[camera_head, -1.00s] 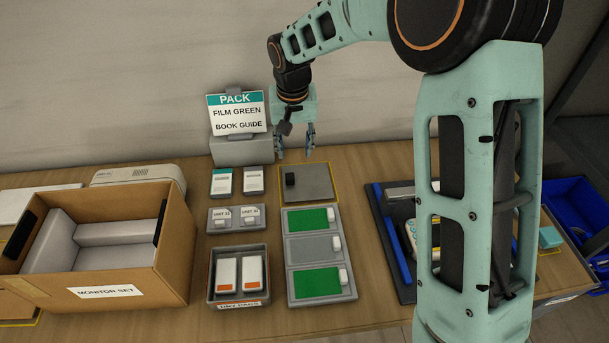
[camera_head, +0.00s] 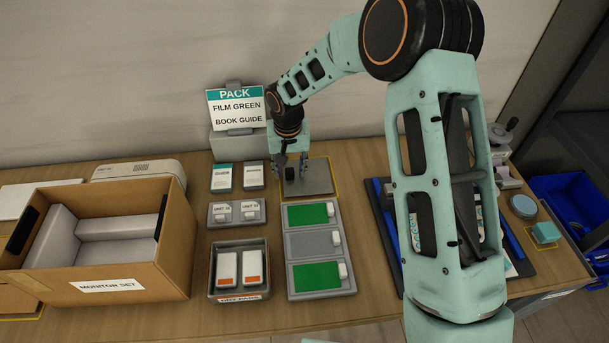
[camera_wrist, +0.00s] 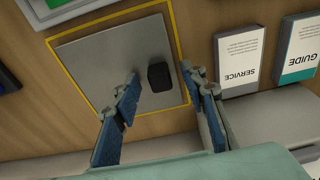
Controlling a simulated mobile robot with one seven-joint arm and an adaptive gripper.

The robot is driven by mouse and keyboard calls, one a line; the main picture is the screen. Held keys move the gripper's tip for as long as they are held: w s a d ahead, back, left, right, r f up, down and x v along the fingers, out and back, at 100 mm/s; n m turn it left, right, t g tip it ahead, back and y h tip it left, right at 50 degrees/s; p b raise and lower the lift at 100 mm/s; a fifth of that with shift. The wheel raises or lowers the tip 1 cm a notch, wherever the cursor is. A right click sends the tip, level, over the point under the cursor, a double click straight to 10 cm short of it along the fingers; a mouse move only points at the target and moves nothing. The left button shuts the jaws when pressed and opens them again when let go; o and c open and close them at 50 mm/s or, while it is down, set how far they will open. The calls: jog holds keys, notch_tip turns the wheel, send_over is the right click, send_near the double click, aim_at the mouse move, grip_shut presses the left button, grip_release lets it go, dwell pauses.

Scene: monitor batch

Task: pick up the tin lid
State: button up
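The tin lid looks to be the flat grey square plate (camera_head: 316,178) with a black block-shaped knob (camera_head: 290,173), lying inside a yellow outline at the back of the table. In the wrist view the plate (camera_wrist: 100,65) lies below my fingers, and the knob (camera_wrist: 159,77) shows between the two fingertips. My gripper (camera_head: 292,166) points down over the plate's left part. Its blue-padded fingers are open, one on each side of the knob, with gaps visible. I cannot tell whether the fingertips touch the plate.
The PACK sign (camera_head: 236,110) stands behind on a grey block. Guide and service boxes (camera_head: 222,177) lie left of the plate. A tray with green panels (camera_head: 290,246) is in front. The open carton (camera_head: 130,255) stands left; a blue bin (camera_head: 570,200) is at far right.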

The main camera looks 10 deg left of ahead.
jog(key=shift+c, duration=0.6)
grip_shut()
